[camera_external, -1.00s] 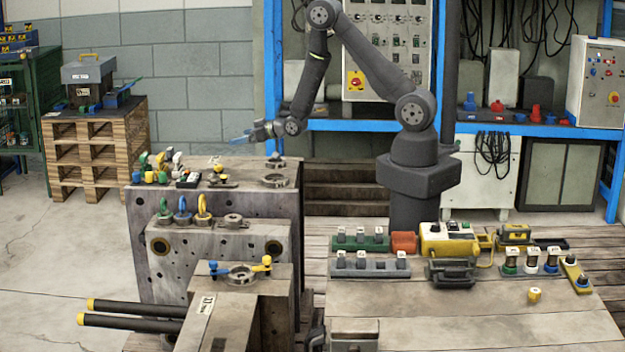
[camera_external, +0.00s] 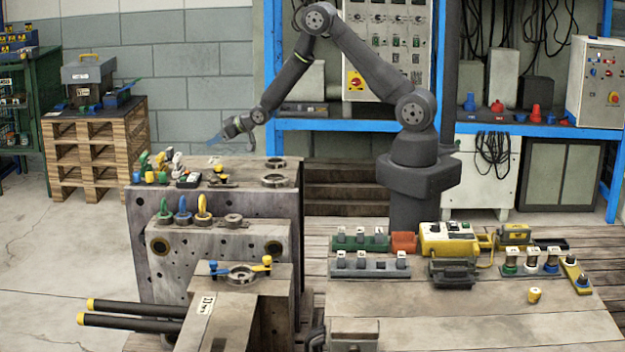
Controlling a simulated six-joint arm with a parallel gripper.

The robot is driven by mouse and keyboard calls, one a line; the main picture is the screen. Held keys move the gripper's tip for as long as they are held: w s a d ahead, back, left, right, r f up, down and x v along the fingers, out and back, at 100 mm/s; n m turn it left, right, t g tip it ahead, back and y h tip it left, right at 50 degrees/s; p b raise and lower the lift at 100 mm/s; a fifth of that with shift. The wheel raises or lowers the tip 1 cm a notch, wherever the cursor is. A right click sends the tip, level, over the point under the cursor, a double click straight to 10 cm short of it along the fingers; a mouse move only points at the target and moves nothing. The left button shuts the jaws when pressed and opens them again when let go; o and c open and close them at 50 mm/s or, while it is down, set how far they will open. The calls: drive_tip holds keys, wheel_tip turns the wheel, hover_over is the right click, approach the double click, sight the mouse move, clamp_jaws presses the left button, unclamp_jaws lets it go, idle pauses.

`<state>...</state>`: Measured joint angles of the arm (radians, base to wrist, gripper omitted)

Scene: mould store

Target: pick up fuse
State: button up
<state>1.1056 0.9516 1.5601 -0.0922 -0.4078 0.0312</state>
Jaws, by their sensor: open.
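No single thing is clearly marked as the fuse.
Eye bolts (camera_external: 203,211) and a metal ring (camera_external: 275,181) rest on the stepped mould blocks. Two dark rods (camera_external: 130,307) stick out to the left. A yellow box (camera_external: 448,240) and racks (camera_external: 370,265) crowd the table's back; its front (camera_external: 470,320) is clear.

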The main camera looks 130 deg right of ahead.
drive_tip(key=w+d+r+g+y, duration=0.2)
drive_tip(key=w+d, duration=0.2)
drive_tip(key=d, duration=0.2)
drive_tip(key=g+y, duration=0.2)
approach(171, 149)
drive_tip(key=shift+d+x, duration=0.25)
drive_tip(key=shift+x, duration=4.5)
drive_tip(key=shift+s+r, duration=0.1)
drive_tip(key=shift+r, duration=0.05)
drive_tip(key=c, duration=1.1)
